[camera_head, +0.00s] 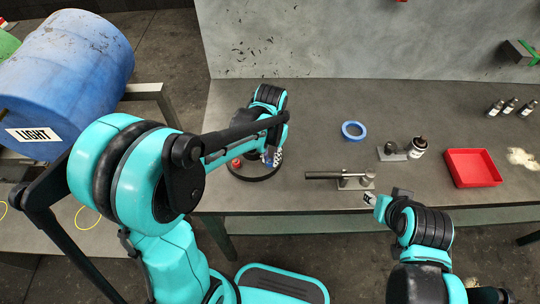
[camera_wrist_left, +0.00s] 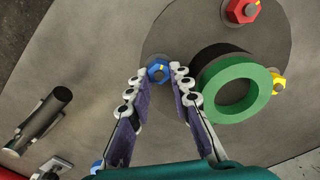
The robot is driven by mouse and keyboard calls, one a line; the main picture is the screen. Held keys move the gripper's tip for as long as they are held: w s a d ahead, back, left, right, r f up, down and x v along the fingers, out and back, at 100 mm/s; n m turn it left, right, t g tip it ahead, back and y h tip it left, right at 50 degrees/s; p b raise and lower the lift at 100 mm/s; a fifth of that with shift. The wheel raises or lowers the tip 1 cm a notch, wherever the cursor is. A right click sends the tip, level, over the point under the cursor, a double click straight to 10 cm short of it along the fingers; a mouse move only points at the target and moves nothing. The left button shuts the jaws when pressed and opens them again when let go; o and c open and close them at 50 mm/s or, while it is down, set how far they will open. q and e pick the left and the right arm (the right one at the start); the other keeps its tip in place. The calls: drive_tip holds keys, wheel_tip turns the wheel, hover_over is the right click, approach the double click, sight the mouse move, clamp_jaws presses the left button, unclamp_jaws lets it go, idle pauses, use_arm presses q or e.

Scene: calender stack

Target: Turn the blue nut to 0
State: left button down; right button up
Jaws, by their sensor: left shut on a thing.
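The blue nut (camera_wrist_left: 158,70) sits near the edge of a round dark plate (camera_wrist_left: 180,35) in the left wrist view. My left gripper (camera_wrist_left: 160,75) has its two fingertips on either side of the nut and is shut on it. In the head view this gripper (camera_head: 272,158) is low over the round plate (camera_head: 262,178), and the arm hides much of the plate. A red nut (camera_wrist_left: 242,10) and a yellow nut (camera_wrist_left: 277,83) stand elsewhere on the plate. I cannot read a 0 mark. My right gripper (camera_head: 372,200) is at the table's front edge; its fingers are unclear.
A green ring (camera_wrist_left: 232,97) and a black ring lie beside my left fingers. To the right on the table (camera_head: 310,110) are a dark rod on a metal holder (camera_head: 352,181), a blue ring (camera_head: 353,123), a red tray (camera_head: 473,180) and small bottles. The table's back middle is clear.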

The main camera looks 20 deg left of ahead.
sight(271, 161)
use_arm(q)
drive_tip(key=m, duration=0.6)
drive_tip(key=shift+d+p, duration=0.1)
drive_tip(key=shift+p, duration=0.25)
drive_tip(key=shift+m, duration=0.3)
drive_tip(key=c, duration=1.4)
unclamp_jaws()
drive_tip(key=shift+o, duration=0.2)
drive_tip(key=shift+r, duration=0.15)
wheel_tip(271, 161, up, 8)
drive_tip(key=shift+s+f, duration=0.1)
drive_tip(key=shift+f, duration=0.05)
